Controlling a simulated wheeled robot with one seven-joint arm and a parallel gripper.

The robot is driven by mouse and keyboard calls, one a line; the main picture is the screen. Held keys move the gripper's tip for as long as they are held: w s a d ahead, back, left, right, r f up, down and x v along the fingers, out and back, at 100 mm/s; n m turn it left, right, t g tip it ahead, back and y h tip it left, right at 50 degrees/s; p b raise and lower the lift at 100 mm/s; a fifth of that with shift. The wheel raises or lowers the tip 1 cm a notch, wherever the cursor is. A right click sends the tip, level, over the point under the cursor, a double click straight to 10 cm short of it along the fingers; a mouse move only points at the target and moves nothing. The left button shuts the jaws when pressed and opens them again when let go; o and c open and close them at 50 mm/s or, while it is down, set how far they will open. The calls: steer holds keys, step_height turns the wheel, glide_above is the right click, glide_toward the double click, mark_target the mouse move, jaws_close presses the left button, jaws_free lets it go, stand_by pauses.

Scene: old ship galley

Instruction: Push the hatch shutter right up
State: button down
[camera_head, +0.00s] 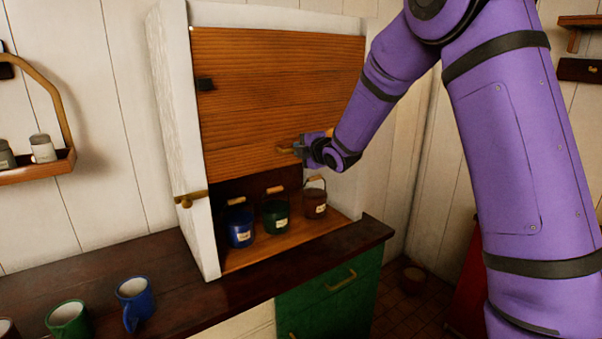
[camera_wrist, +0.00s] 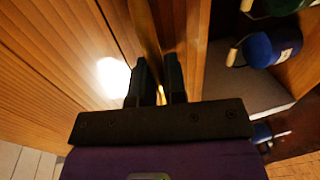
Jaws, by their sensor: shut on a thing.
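The hatch shutter (camera_head: 270,90) is a brown slatted wooden panel in a white cabinet frame. It covers the upper part of the opening, and its lower edge hangs above the canisters, so the bottom of the opening is uncovered. My gripper (camera_head: 300,149) is at the shutter's lower right, shut on its handle (camera_head: 285,150). In the wrist view my gripper's two dark fingers (camera_wrist: 158,80) close around the brass-coloured handle (camera_wrist: 148,35), beside the slats of the shutter (camera_wrist: 60,50). The arm hides part of the shutter's right edge.
Inside the cabinet stand a blue canister (camera_head: 240,227), a green canister (camera_head: 275,215) and a dark red canister (camera_head: 314,202). A brass latch (camera_head: 190,200) is on the left frame post. Mugs, including a blue mug (camera_head: 135,302), stand on the dark counter (camera_head: 200,310).

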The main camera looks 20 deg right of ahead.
mark_target(294, 137)
steer(key=shift+r, duration=1.65)
steer(key=shift+w+r, duration=0.1)
steer(key=c, duration=1.2)
jaws_free()
steer(key=shift+s+d, duration=0.1)
steer(key=shift+s, duration=0.15)
steer(key=v, duration=1)
steer(key=shift+s, duration=0.2)
